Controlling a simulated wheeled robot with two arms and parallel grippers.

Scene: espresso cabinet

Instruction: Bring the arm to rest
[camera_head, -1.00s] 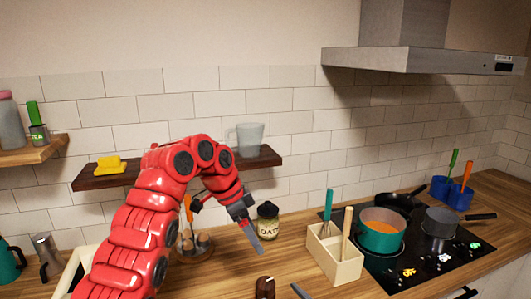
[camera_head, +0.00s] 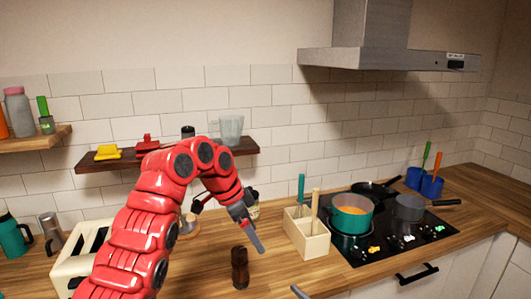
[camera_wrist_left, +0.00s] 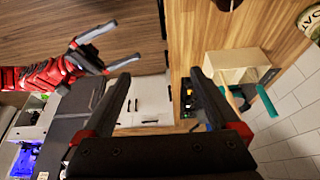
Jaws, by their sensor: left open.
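My left arm enters the head view from the left, bent at the elbow. Its gripper (camera_head: 250,225) points down and right above the counter, left of the wooden utensil box. In the left wrist view the left gripper (camera_wrist_left: 158,95) has its two fingers wide apart with nothing between them. My right gripper (camera_wrist_left: 126,40) shows at the upper left of that view, its fingers apart and empty. Only a grey tip that may be part of it shows at the bottom edge of the head view.
The utensil box (camera_head: 308,243) stands right of my left gripper. A dark brown mill (camera_head: 240,268) stands below it. The hob (camera_head: 385,247) bears a teal pot (camera_head: 352,224) and other pans. A toaster (camera_head: 75,262) is partly behind my arm. A shelf (camera_head: 255,153) is above.

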